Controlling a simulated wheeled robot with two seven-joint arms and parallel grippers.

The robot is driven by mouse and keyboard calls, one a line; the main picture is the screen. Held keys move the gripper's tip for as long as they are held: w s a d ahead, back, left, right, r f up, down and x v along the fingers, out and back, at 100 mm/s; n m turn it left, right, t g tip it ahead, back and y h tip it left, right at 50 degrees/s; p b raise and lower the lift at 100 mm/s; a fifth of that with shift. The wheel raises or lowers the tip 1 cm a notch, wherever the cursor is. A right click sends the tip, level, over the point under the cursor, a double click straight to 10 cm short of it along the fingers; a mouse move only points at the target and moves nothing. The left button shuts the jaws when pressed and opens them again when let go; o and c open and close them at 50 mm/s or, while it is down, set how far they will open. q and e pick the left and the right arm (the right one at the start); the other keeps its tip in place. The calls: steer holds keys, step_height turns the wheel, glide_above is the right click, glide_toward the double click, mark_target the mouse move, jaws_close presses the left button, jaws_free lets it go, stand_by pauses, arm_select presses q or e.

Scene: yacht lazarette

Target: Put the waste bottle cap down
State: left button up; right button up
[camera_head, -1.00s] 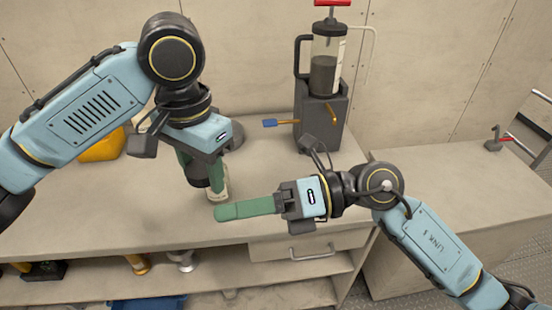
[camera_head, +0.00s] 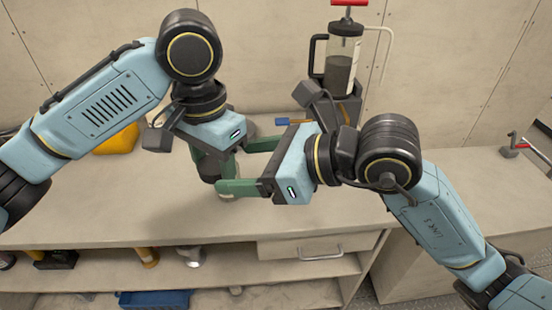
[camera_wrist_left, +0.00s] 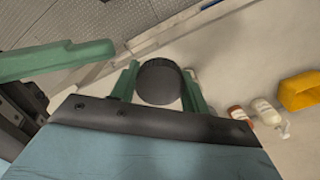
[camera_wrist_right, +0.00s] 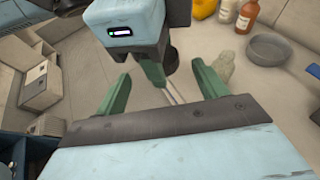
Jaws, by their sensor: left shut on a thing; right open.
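The waste bottle cap is a dark round cap (camera_wrist_left: 158,82), seen between the fingers of my left gripper (camera_wrist_left: 160,88) in the left wrist view. In the head view my left gripper (camera_head: 213,165) points down over the bench, shut on the cap. A pale bottle (camera_wrist_right: 225,66) stands on the bench close to it, seen in the right wrist view and mostly hidden in the head view. Whether the cap touches the bottle cannot be told. My right gripper (camera_head: 240,166) is open and empty, its fingers pointing left, just beside the left gripper.
The bench top (camera_head: 110,205) is clear in front. A grey pump (camera_head: 343,65) stands at the back right. A yellow container (camera_head: 118,140), a brown bottle (camera_wrist_right: 246,16) and a grey dish (camera_wrist_right: 274,48) stand farther back. A drawer (camera_head: 310,250) is below the bench.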

mark_target(215, 168)
steer(key=shift+x, duration=2.7)
steer(key=shift+c, duration=0.3)
steer(key=c, duration=0.9)
arm_select(q)
steer(key=o, duration=1.3)
steer(key=shift+c, duration=0.2)
arm_select(e)
steer(key=shift+c, duration=0.2)
